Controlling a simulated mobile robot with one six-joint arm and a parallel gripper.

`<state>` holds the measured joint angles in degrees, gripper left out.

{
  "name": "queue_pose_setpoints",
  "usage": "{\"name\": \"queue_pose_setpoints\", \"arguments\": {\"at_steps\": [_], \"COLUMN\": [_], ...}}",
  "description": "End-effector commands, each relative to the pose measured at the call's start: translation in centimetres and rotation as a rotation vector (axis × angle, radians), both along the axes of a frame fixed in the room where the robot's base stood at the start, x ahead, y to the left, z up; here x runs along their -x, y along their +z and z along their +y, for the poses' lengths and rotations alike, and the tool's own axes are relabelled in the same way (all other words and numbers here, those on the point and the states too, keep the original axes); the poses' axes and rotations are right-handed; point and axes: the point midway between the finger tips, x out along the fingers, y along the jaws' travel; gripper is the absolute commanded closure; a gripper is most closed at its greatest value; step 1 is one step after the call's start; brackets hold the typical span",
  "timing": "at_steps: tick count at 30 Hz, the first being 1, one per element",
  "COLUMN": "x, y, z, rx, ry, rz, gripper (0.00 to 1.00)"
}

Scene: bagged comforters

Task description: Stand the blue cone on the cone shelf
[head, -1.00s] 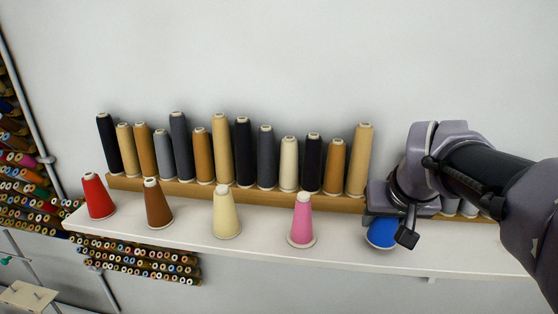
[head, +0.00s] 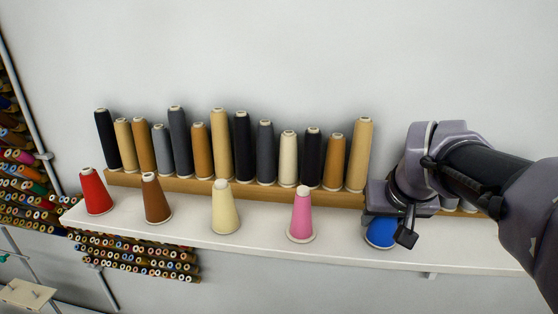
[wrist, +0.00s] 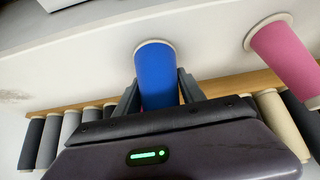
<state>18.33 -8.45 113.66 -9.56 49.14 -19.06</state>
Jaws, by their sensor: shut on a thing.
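The blue cone (head: 381,233) is at the right part of the white cone shelf (head: 270,247) in the head view, mostly hidden behind my gripper. In the wrist view the blue cone (wrist: 156,75) sits between the two fingers, its wide pale-rimmed base toward the shelf's front. My gripper (head: 388,212) is shut on the blue cone; it also shows in the wrist view (wrist: 158,88). The cone looks upright at shelf level. Whether its base touches the shelf is hard to tell.
A pink cone (head: 301,215) stands left of the gripper, then cream (head: 224,208), brown (head: 156,198) and red (head: 95,192) cones along the front. Several dark, tan and grey cones stand on a wooden ledge (head: 200,186) behind. The shelf front between the cones is clear.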

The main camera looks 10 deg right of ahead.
Motion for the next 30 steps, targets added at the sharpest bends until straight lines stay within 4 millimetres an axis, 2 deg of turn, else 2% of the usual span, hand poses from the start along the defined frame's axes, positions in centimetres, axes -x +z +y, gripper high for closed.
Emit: {"name": "queue_pose_setpoints", "arguments": {"at_steps": [6, 7, 10, 17, 21, 22, 30], "x": [-0.01, -0.01, -0.01, 0.00, 0.00, 0.00, 0.00], "y": [-0.37, -0.34, -0.29, -0.30, -0.31, -0.32, -0.31], "z": [0.00, 0.00, 0.00, 0.00, 0.00, 0.00, 0.00], "rx": [0.000, 0.000, 0.000, 0.000, 0.000, 0.000, 0.000], "ry": [0.000, 0.000, 0.000, 0.000, 0.000, 0.000, 0.000], "rz": [-0.001, -0.001, 0.000, 0.000, 0.000, 0.000, 0.000], "gripper": [1.00, 0.49, 0.30, 0.28, 0.02, 0.00, 0.00]}}
